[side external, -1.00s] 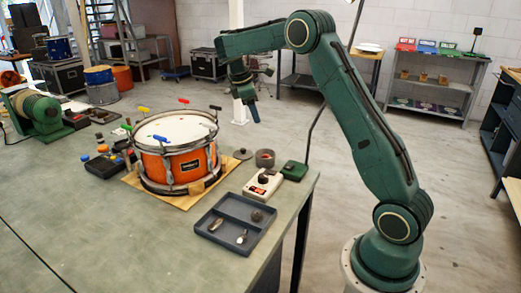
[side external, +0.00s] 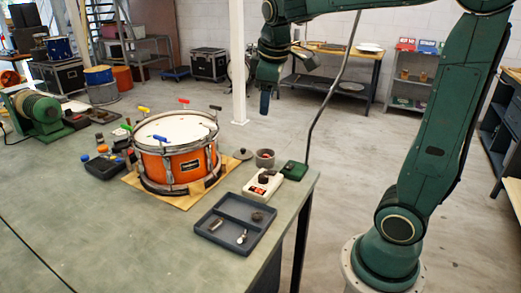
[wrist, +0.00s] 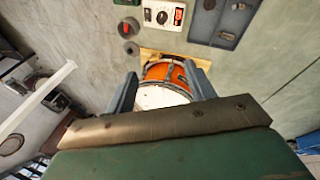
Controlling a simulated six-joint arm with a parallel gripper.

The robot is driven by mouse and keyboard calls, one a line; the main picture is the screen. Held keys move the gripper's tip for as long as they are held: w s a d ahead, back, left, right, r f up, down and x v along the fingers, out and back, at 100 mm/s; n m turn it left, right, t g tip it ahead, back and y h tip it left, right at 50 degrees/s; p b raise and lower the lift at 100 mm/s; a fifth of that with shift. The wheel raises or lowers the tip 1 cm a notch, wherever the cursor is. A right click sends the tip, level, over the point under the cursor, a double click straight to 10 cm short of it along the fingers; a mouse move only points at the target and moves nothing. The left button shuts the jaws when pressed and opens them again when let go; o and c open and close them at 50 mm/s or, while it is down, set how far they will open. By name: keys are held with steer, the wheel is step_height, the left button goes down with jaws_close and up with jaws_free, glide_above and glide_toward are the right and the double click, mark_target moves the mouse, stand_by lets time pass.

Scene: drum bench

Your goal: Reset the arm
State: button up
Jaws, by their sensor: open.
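My gripper (side external: 265,103) hangs in the air in the side external view, above and to the right of the orange drum (side external: 187,155), clear of the bench. In the wrist view my gripper (wrist: 164,85) shows two grey fingers spread apart with nothing held between them. The drum (wrist: 165,73) appears beyond and between the fingers in that view, well apart from them. The drum stands upright on a tan board (side external: 150,197) on the green bench (side external: 90,235), with several coloured keys around its rim.
A grey divided tray (side external: 222,243) with small metal parts lies near the bench's front edge. A white box with a dial (side external: 262,186), a green box (side external: 294,170) and a small grey cup (side external: 264,158) stand beside the drum. The air around my gripper is free.

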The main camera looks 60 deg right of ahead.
steer(key=s+a+f+m+t+y, duration=0.1)
steer(key=s+a+f, duration=0.1)
steer(key=s+a, duration=0.3)
steer(key=s+a+f+m+t+y, duration=0.1)
steer(key=s+a+f+m, duration=0.1)
steer(key=s+a, duration=0.4)
steer(key=s, duration=0.4)
steer(key=shift+s+a+f+t+y, duration=0.15)
steer(key=shift+s+f+t+y, duration=0.15)
steer(key=shift+t+y, duration=0.1)
